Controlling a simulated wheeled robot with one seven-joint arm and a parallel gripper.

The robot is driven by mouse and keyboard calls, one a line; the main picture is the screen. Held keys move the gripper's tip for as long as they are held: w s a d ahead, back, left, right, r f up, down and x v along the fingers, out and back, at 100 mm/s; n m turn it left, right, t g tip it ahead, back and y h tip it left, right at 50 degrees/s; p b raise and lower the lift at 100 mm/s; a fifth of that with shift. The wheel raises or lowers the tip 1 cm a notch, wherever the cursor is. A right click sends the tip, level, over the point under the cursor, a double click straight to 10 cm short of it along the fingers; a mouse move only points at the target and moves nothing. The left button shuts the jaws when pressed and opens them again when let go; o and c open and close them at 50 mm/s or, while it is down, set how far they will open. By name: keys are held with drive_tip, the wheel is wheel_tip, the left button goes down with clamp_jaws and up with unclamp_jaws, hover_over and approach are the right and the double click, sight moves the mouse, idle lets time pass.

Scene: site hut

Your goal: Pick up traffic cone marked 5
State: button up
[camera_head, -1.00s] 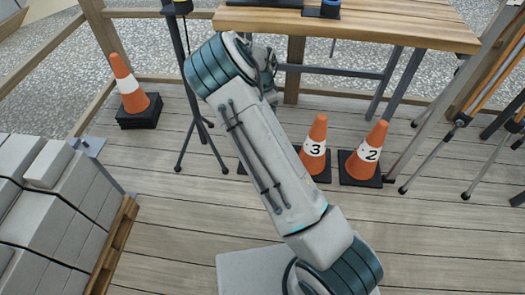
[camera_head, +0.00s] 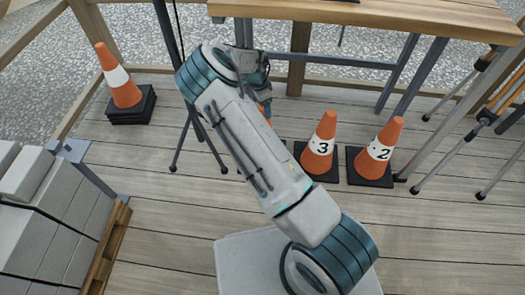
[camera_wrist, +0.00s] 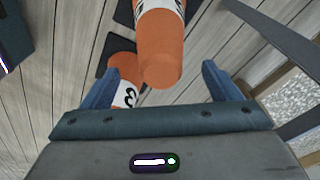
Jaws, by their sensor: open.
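In the wrist view an orange cone (camera_wrist: 160,55) lies between the open fingers of my gripper (camera_wrist: 160,72). Its white band is cut by the top edge, and I cannot read its number. In the head view my gripper (camera_head: 258,76) is partly hidden behind my arm, with a little orange of a cone (camera_head: 264,108) beside it. Cone 3 (camera_head: 320,146) stands to the right on a black base; it also shows in the wrist view (camera_wrist: 121,92). Cone 2 (camera_head: 379,152) stands right of it. No number 5 is readable.
Another cone (camera_head: 119,77) stands on stacked black bases at left, number unseen. A wooden table (camera_head: 440,18) is behind, with tripod legs (camera_head: 480,130) at right and a dark stand (camera_head: 193,125) left of my arm. Grey blocks (camera_head: 55,195) fill the lower left. Deck boards between are clear.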

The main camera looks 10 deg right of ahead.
wheel_tip(320, 180, down, 6)
drive_tip(key=b, duration=0.2)
drive_tip(key=shift+w+d, duration=0.15)
drive_tip(key=shift+d, duration=0.1)
clamp_jaws()
drive_tip(key=shift+r, duration=0.1)
